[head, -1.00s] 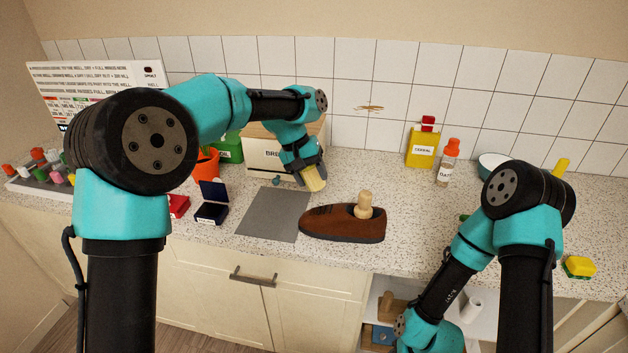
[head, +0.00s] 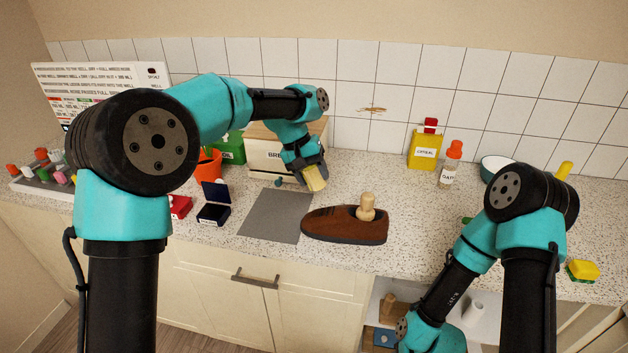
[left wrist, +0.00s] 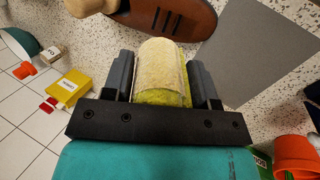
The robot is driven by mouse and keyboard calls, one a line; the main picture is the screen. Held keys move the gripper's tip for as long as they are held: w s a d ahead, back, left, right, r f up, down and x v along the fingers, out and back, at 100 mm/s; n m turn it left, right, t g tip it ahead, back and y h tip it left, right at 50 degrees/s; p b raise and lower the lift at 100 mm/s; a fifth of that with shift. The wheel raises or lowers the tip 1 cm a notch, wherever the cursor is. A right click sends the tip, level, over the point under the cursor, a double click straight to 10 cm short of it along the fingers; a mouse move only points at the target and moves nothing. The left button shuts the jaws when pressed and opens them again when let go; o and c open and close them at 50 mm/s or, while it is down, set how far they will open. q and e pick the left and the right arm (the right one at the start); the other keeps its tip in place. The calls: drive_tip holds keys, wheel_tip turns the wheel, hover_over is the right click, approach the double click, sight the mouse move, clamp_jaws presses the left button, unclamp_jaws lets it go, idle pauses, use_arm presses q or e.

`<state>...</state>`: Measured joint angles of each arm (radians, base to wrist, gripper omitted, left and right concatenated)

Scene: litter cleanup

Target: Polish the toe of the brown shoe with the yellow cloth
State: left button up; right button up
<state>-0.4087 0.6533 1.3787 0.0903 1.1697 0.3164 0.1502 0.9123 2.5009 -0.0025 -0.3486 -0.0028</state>
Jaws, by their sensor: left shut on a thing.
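The brown shoe (head: 340,226) lies on the speckled counter with a wooden shoe tree knob (head: 367,204) standing in its opening. Its toe points left, beside the grey mat. My left gripper (head: 315,182) is shut on the yellow cloth (head: 314,179) and holds it above the counter, behind the shoe and apart from it. In the left wrist view the cloth (left wrist: 163,72) sits between the two fingers, pale on its face, and the shoe (left wrist: 185,16) is at the top edge. My right arm hangs low at the right; its gripper is out of view.
The grey mat (head: 276,215) lies left of the shoe. An open dark tin (head: 213,212) and a red box (head: 181,207) are farther left. A wooden bread box (head: 270,155) stands behind the mat. A yellow can (head: 424,150) and a bottle (head: 451,165) stand at back right.

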use_arm(q)
drive_tip(key=shift+d+x, duration=0.1)
drive_tip(key=shift+x, duration=1.6)
drive_tip(key=shift+d+x, duration=0.15)
drive_tip(key=shift+x, duration=1.55)
drive_tip(key=shift+x, duration=0.95)
drive_tip(key=shift+a, duration=0.1)
drive_tip(key=shift+w+a+f, duration=0.15)
drive_tip(key=shift+a+f, duration=0.15)
drive_tip(key=shift+a, duration=0.45)
drive_tip(key=shift+w+a+f, duration=0.1)
drive_tip(key=shift+a+f, duration=0.2)
drive_tip(key=shift+a, duration=0.45)
drive_tip(key=shift+w+a+f, duration=0.15)
drive_tip(key=shift+a+f, duration=0.25)
drive_tip(key=shift+a, duration=0.35)
drive_tip(key=shift+w+a+f, duration=0.15)
drive_tip(key=shift+a+f, duration=0.2)
drive_tip(key=shift+a, duration=0.45)
drive_tip(key=shift+f, duration=0.1)
